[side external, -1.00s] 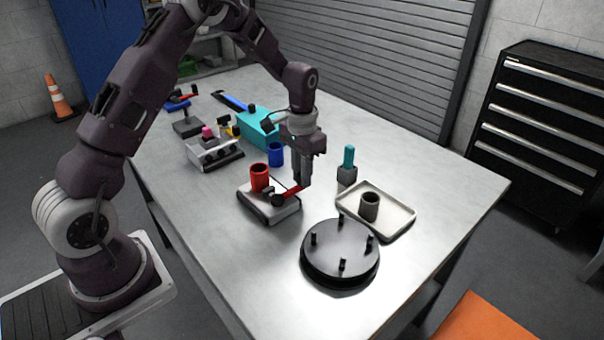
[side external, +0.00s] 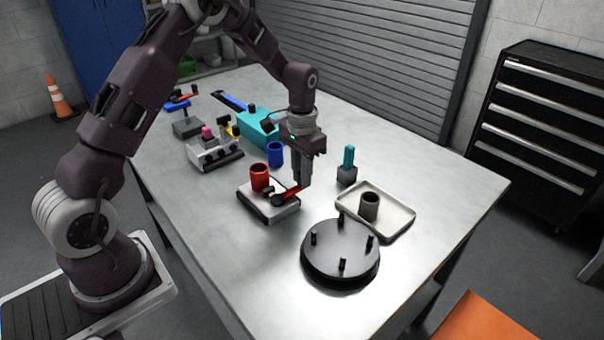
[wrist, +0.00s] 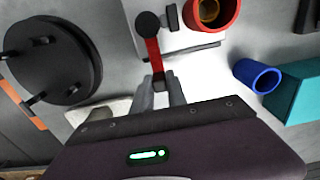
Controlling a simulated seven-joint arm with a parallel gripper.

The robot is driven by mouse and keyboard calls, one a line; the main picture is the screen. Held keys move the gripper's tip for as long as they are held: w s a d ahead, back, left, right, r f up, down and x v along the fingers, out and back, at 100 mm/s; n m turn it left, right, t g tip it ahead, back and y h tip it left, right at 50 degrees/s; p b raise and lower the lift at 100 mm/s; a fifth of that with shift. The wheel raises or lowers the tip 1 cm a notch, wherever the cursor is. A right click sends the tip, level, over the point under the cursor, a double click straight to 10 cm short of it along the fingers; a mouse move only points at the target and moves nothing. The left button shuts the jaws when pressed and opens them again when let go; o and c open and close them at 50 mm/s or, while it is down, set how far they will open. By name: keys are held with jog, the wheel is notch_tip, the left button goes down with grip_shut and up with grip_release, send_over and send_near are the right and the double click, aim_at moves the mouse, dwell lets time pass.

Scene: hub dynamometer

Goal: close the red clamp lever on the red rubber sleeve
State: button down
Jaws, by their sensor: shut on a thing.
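The red rubber sleeve (side external: 260,177) stands upright on a light block with a dark base (side external: 262,207). The red clamp lever (side external: 292,193) sticks out from a black pivot (side external: 278,199) at the block's front right. In the wrist view the lever (wrist: 153,50) runs from the round black pivot (wrist: 148,25) down to my fingertips, and the sleeve (wrist: 212,10) is at the top right, apart from the lever. My gripper (side external: 303,184) points down and is shut on the free end of the lever; in the wrist view its fingers (wrist: 160,85) sit either side of that end.
A blue sleeve (side external: 275,154) and a teal block (side external: 257,130) stand behind. A teal-handled piece (side external: 348,165), a tray (side external: 400,222) holding a dark sleeve (side external: 369,206), and a black disc with pegs (side external: 340,262) lie to the right. The table's front left is clear.

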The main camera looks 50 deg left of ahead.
jog(key=shift+d, duration=0.2)
jog(key=d+m, duration=0.2)
jog(key=m, duration=0.3)
jog(key=shift+s+d, duration=0.3)
jog(key=shift+d, duration=0.1)
jog(key=s+d+m, duration=0.1)
jog(key=m, duration=0.1)
jog(key=d+m, duration=0.1)
jog(key=m, duration=0.1)
jog(key=shift+s+d+m, duration=0.2)
jog(key=shift+s+m, duration=0.1)
jog(key=shift+s, duration=0.1)
jog(key=s+m, duration=0.1)
jog(key=s+d+m, duration=0.1)
jog(key=m, duration=0.1)
jog(key=shift+d, duration=0.1)
jog(key=shift+s+d+m, duration=0.2)
jog(key=shift+s+m, duration=0.35)
jog(key=shift+m, duration=0.45)
jog(key=shift+s+d+m, duration=0.15)
jog(key=shift+s+m, duration=0.35)
jog(key=shift+m, duration=0.5)
jog(key=shift+s, duration=0.1)
jog(key=c, duration=1.3)
grip_release()
jog(key=shift+r, duration=0.1)
